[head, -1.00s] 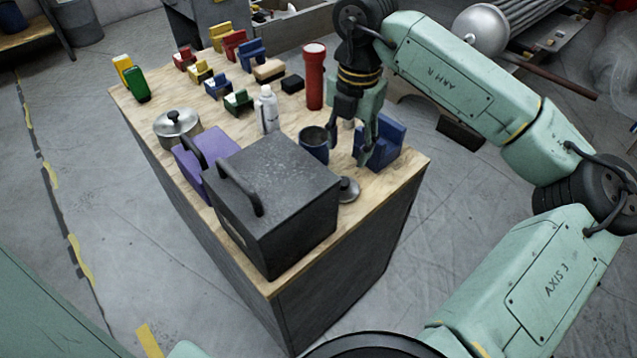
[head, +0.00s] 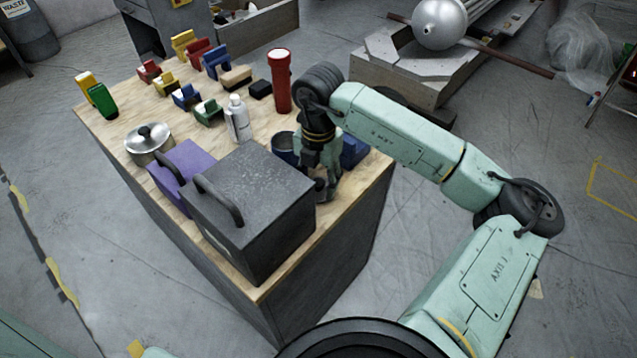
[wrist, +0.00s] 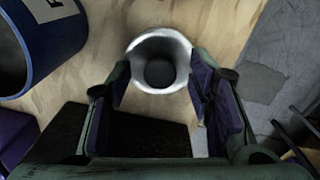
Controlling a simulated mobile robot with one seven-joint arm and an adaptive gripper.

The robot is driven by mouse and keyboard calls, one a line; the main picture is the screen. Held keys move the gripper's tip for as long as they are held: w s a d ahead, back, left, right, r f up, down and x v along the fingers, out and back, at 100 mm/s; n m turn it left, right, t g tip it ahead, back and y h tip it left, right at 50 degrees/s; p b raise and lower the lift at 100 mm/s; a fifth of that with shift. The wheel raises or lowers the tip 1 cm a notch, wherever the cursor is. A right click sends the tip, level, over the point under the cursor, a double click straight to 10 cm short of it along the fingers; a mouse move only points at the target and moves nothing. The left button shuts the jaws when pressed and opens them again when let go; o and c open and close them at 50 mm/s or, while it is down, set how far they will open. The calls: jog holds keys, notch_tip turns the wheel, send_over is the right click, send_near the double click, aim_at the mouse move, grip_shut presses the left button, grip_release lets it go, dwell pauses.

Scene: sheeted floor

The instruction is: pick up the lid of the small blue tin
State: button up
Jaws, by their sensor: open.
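The small blue tin (head: 285,147) stands open on the wooden tabletop, partly behind my gripper in the head view. In the wrist view the tin (wrist: 62,42) is at the upper left, with a white label. Its lid is a small round silver piece with a dark knob, lying on the table edge side beside the black box; the lid (wrist: 160,50) shows in the wrist view between my fingertips. My gripper (head: 326,188) points down over the lid, fingers open on either side of the knob (wrist: 160,80). Contact cannot be told.
A large black box with a handle (head: 250,200) stands close to my gripper. A dark blue block (head: 354,150) is behind the gripper. A purple box (head: 182,165), a silver pot (head: 150,142), a white bottle (head: 238,120) and a red flashlight (head: 281,82) stand farther along the table.

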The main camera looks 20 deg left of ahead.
jog(key=shift+f, duration=0.15)
jog(key=c, duration=1)
